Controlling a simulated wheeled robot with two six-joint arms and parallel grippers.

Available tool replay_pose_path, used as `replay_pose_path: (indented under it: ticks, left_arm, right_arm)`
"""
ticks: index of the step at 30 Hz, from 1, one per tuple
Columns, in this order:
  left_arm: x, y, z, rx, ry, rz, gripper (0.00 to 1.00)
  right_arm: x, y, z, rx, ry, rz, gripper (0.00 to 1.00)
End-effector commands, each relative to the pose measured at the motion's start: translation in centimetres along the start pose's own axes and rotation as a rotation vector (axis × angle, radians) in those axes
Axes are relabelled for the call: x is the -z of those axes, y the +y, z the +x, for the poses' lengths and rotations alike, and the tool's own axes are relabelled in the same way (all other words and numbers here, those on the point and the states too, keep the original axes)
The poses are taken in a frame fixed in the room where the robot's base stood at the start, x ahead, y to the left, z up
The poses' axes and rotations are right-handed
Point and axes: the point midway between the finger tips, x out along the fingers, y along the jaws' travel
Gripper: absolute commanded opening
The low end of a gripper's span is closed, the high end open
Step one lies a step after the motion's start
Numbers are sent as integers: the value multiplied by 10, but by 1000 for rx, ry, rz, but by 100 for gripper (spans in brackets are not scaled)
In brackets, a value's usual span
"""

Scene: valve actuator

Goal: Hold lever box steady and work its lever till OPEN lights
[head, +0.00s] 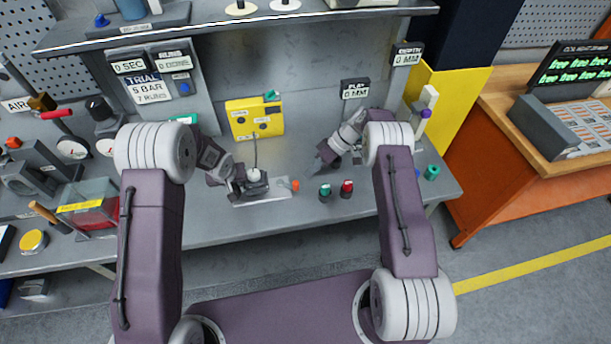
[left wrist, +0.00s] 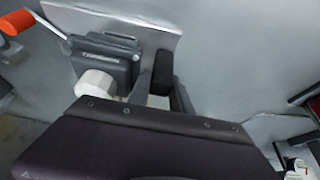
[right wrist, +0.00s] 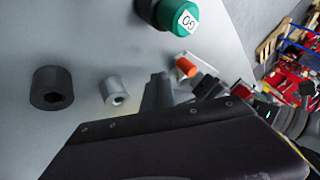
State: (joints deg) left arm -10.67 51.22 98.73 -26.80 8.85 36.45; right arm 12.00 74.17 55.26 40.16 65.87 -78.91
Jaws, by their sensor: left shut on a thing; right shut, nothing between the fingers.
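The lever box (head: 258,184) is a dark grey unit with a pale knob on top, on a light metal plate (head: 275,190) on the bench. Its lever ends in an orange grip (head: 295,185), pointing right. In the left wrist view I see the box (left wrist: 118,62), its white hex part and the orange grip (left wrist: 16,22). My left gripper (head: 234,183) is at the box's left side, its fingers (left wrist: 165,88) around a black block on the plate. My right gripper (head: 318,166) is shut and empty, behind and right of the orange grip (right wrist: 186,67). I cannot make out an OPEN light.
A yellow box (head: 254,117) stands behind. A clear red-bottomed bin (head: 88,205) is at the left. The bench's front strip is mostly clear.

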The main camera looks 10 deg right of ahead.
Motion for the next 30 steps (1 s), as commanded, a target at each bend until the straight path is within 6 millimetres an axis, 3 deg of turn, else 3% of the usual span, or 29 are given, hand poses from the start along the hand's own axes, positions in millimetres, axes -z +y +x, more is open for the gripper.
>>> replay_pose_path:
  ticks: [9,30]
  left_arm:
    - [-2,0,2,1,-5,0,0]
    - [-2,0,2,1,-5,-1,0]
  right_arm:
    - [1,-27,12,-2,1,-1,0]
    - [-1,-33,14,-26,31,45,0]
